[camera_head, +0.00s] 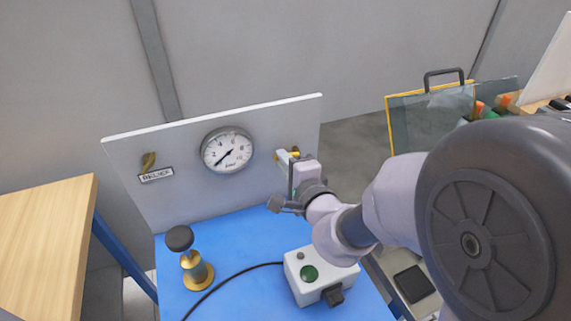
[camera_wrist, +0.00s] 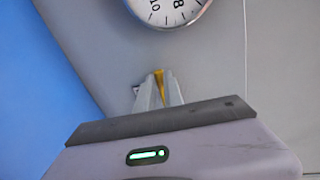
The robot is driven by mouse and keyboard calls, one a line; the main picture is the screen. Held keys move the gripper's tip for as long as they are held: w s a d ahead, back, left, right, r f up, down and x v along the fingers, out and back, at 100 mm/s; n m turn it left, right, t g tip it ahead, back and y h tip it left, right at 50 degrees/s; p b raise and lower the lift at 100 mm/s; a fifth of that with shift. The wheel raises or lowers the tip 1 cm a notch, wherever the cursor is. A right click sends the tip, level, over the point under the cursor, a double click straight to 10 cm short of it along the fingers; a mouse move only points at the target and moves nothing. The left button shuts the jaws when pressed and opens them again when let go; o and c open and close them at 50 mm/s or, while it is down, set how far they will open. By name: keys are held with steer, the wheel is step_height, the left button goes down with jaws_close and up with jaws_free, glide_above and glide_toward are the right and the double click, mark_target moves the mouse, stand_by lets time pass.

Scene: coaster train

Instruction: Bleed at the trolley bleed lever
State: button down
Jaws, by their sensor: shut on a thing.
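My gripper (camera_head: 288,156) is at the right part of the upright grey panel (camera_head: 190,190), with its fingers pointing at the panel face. It is shut on a small yellow lever (camera_head: 294,154). In the wrist view the yellow lever (camera_wrist: 160,82) shows between the two fingertips, and most of it is hidden by them. A round pressure gauge (camera_head: 228,150) sits on the panel left of my gripper, its dark needle pointing to the lower left. The gauge rim (camera_wrist: 168,10) also shows at the top of the wrist view.
A brass-coloured piece (camera_head: 148,161) sits above a small label (camera_head: 156,175) on the panel's left. A brass plunger with a black knob (camera_head: 180,239) and a white box with a green button (camera_head: 309,273) stand on the blue top (camera_head: 230,250). A wooden table (camera_head: 45,240) is at left.

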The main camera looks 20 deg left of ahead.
steer(key=shift+f+n+b, duration=0.3)
steer(key=shift+n+b, duration=0.1)
steer(key=shift+n, duration=0.1)
steer(key=c, duration=1.5)
jaws_free()
steer(key=shift+o, duration=0.2)
